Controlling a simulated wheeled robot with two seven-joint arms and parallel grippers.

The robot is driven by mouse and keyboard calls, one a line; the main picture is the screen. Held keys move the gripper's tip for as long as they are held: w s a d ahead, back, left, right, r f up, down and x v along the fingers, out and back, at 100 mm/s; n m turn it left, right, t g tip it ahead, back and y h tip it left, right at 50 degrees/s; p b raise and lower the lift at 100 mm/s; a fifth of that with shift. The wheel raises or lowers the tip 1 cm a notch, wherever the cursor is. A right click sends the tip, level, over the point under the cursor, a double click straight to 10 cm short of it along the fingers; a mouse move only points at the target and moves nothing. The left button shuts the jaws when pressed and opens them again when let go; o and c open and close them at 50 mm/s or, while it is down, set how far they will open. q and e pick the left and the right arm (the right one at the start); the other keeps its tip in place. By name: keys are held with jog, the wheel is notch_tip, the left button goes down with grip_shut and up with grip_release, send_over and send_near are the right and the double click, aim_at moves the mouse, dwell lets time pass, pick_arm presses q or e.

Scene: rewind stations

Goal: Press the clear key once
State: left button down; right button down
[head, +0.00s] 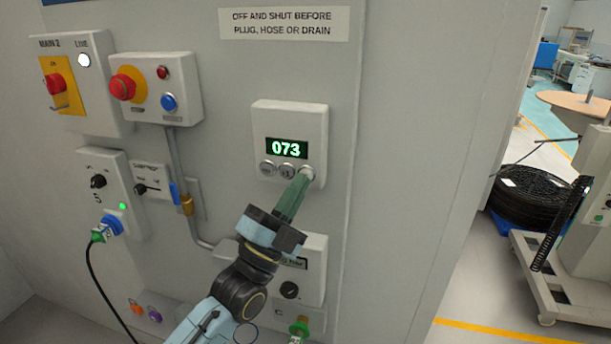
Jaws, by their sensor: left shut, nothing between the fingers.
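A white counter box (315,123) is fixed on the grey cabinet wall, with a green display (287,148) reading 073. A row of round keys sits under the display. The left key (267,169) and the middle key (287,171) are in view, with markings too small to read. My left gripper (303,178) is shut and empty, its green fingertips at the right key of the row. The fingertips largely hide that key, and I cannot tell whether they touch it. My right gripper is not in view.
Left of the counter are a box with a red knob (122,87) and blue button, a MAIN 2 switch box (75,105), and a socket panel with a plugged cable (104,232). Another panel (313,268) lies below, partly behind my gripper. Open floor and a black coil (530,197) are right.

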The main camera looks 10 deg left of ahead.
pick_arm(q)
jog(key=shift+w, duration=0.4)
dwell(0.4)
jog(key=shift+s, duration=0.1)
jog(key=shift+s+p, duration=0.35)
jog(key=shift+s, duration=0.35)
jog(key=shift+s+a+p, duration=0.1)
jog(key=shift+s+p, duration=0.95)
jog(key=shift+s, duration=1.5)
jog(key=shift+f, duration=0.1)
